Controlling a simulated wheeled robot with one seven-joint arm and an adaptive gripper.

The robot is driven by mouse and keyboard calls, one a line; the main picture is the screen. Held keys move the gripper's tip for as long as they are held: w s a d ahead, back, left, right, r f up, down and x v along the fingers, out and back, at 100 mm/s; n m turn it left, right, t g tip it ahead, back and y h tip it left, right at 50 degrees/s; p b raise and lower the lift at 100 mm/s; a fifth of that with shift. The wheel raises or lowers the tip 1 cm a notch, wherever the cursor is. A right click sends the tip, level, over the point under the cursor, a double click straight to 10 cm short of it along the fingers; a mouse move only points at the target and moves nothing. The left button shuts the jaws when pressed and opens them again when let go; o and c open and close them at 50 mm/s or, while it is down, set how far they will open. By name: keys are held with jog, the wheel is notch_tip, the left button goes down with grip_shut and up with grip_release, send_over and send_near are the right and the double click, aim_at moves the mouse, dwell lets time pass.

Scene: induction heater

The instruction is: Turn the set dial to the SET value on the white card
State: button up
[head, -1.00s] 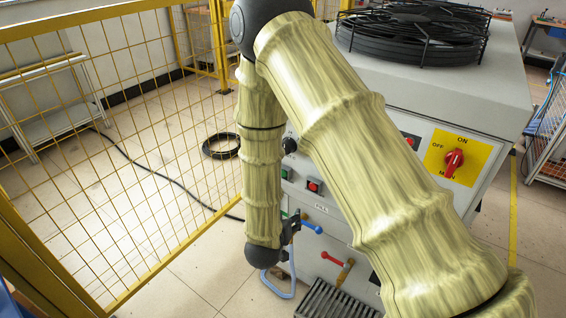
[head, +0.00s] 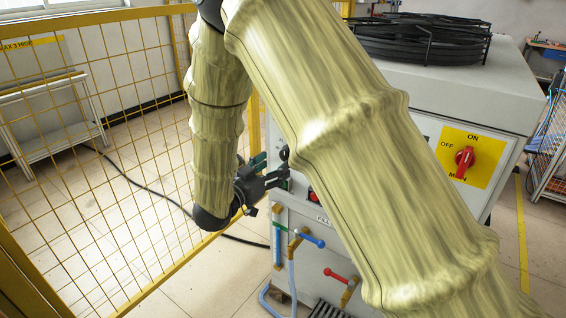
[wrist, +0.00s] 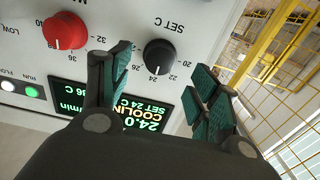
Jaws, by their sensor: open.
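The set dial (wrist: 159,57) is a black knob under the label "SET C", upside down in the wrist view, with a number scale around it. Its mark seems to point near 24. The display (wrist: 150,115) beside it reads "COOLING" and "SET 24 C". My gripper (wrist: 161,60) is open, with one finger on each side of the dial in the picture; I cannot tell if they touch it. In the head view my gripper (head: 268,172) is at the machine's front, close to a black knob (head: 284,153). I see no white card.
A red knob (wrist: 65,30) sits beside the set dial, with run and flow lamps (wrist: 20,89) near it. The red main switch (head: 465,162), blue-handled valve (head: 310,240) and red-handled valve (head: 335,275) are on the machine. Yellow mesh fence (head: 90,150) stands left.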

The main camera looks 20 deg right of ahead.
jog(key=shift+b+x, duration=0.65)
jog(key=shift+x, duration=2.2)
jog(key=c, duration=1)
